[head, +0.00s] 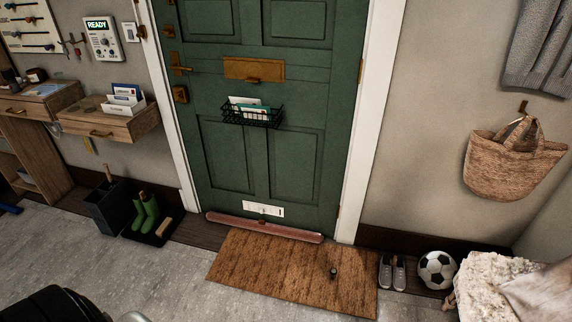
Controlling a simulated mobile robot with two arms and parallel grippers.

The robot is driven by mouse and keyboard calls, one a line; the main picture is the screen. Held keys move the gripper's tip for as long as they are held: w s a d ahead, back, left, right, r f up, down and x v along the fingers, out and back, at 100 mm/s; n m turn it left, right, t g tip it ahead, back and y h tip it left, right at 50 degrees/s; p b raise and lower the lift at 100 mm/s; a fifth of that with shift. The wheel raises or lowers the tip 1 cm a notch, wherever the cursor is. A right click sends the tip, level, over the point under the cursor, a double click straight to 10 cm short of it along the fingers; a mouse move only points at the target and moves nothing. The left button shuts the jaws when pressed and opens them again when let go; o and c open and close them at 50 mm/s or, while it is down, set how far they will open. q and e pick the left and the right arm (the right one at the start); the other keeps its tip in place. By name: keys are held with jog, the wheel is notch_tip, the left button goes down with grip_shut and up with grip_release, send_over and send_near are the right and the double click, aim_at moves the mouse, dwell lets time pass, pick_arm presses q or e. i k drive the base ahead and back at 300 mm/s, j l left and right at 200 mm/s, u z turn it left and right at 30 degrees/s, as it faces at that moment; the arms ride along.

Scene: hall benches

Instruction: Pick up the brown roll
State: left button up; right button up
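A long reddish-brown roll (265,228), like a draught stopper, lies on the floor along the foot of the green door (300,165). Its near side is beside the far edge of the brown doormat (260,270). Both of its ends show, and nothing lies on top of it. Neither gripper can be made out in the head view. A dark rounded shape at the bottom left edge may be part of my own body.
A small dark object (333,271) is on the doormat. Grey shoes (392,272) and a football (437,269) stand to the right. Green boots (146,214) and a dark bin (109,207) stand to the left. Grey floor left of the mat looks clear.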

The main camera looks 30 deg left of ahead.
aim_at(260, 225)
jog(key=i+j+u, duration=0.2)
jog(key=i+u, duration=0.85)
jog(key=i, duration=0.15)
